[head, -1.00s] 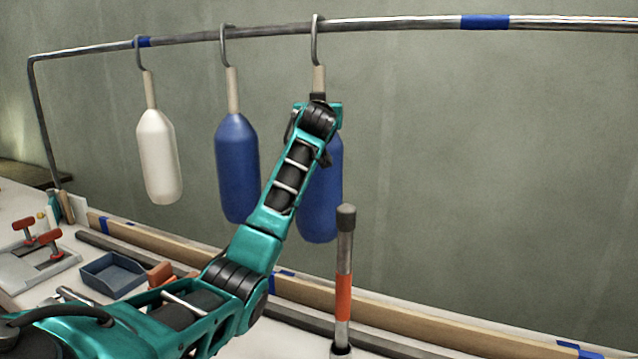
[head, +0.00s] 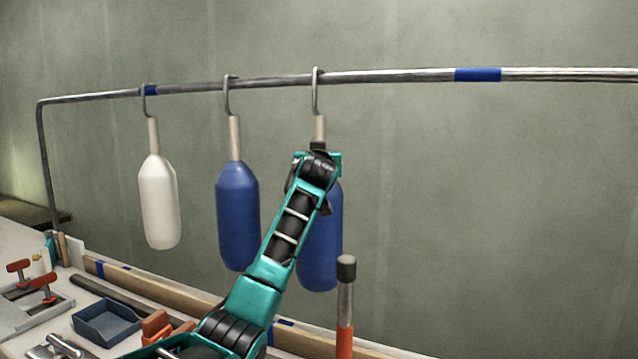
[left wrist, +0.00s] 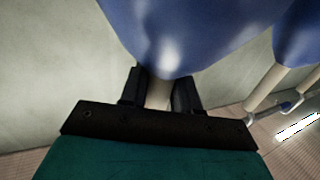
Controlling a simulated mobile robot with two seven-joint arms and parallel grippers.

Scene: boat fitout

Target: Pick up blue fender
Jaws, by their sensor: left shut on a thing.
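Two blue fenders hang by hooks from a metal rail (head: 400,76). The right blue fender (head: 322,262) hangs partly behind my left arm. My left gripper (head: 319,146) is at the beige neck of this fender, just below its hook. In the left wrist view the gripper (left wrist: 160,92) is shut on the neck, with the fender's blue body (left wrist: 185,35) beyond the fingers. The other blue fender (head: 238,215) hangs to the left, and part of it shows in the left wrist view (left wrist: 297,35). My right gripper is not in view.
A white fender (head: 160,205) hangs at the far left of the rail. Below are a blue-grey tray (head: 107,322), red-handled clamps (head: 42,285) and an upright post with an orange band (head: 345,310). The rail is free to the right.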

